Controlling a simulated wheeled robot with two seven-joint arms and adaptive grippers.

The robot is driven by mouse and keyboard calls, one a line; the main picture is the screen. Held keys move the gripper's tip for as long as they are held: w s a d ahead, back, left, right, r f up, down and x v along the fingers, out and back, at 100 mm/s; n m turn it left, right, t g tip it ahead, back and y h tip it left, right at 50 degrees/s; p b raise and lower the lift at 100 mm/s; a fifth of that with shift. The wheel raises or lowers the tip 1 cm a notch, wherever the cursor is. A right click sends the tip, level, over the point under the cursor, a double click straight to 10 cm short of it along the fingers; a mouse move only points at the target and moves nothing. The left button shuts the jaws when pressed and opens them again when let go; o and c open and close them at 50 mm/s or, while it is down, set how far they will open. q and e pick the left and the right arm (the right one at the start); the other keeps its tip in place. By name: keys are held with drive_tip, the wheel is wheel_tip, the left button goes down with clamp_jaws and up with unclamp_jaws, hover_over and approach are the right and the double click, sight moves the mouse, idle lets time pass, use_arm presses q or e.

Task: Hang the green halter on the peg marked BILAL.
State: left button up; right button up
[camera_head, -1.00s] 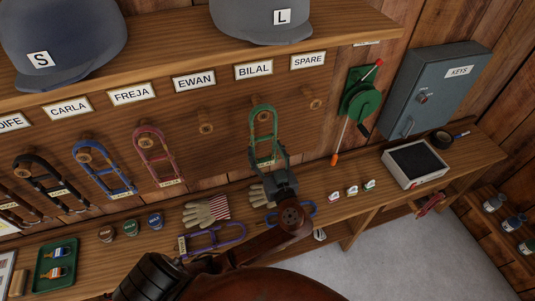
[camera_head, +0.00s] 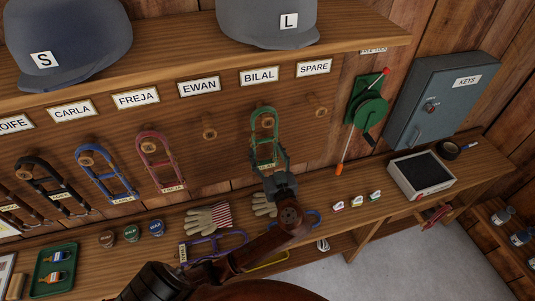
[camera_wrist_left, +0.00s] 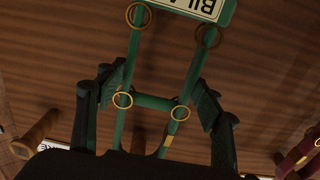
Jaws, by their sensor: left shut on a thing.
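The green halter (camera_head: 253,138) hangs upright against the back board, below the BILAL label (camera_head: 260,76). The BILAL peg (camera_head: 267,123) shows inside its upper loop; I cannot tell whether the loop rests on it. My left gripper (camera_head: 268,160) is shut on the halter's lower part. In the left wrist view the green halter (camera_wrist_left: 155,102) runs between the fingers of my left gripper (camera_wrist_left: 158,95), with its upside-down BILAL tag (camera_wrist_left: 208,8) at the top edge. My right gripper is not in view.
The EWAN peg (camera_head: 209,133) and SPARE peg (camera_head: 320,112) are bare. A red halter (camera_head: 146,160) and blue halter (camera_head: 84,165) hang to the left. The bench holds gloves (camera_head: 199,220), a purple halter (camera_head: 232,236) and a tray (camera_head: 402,179). A green reel (camera_head: 371,107) is at right.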

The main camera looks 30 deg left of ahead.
use_arm(q)
drive_tip(key=shift+r, duration=0.1)
idle(0.3)
drive_tip(key=o, duration=1.5)
drive_tip(key=v, duration=1.2)
drive_tip(key=shift+s, duration=0.1)
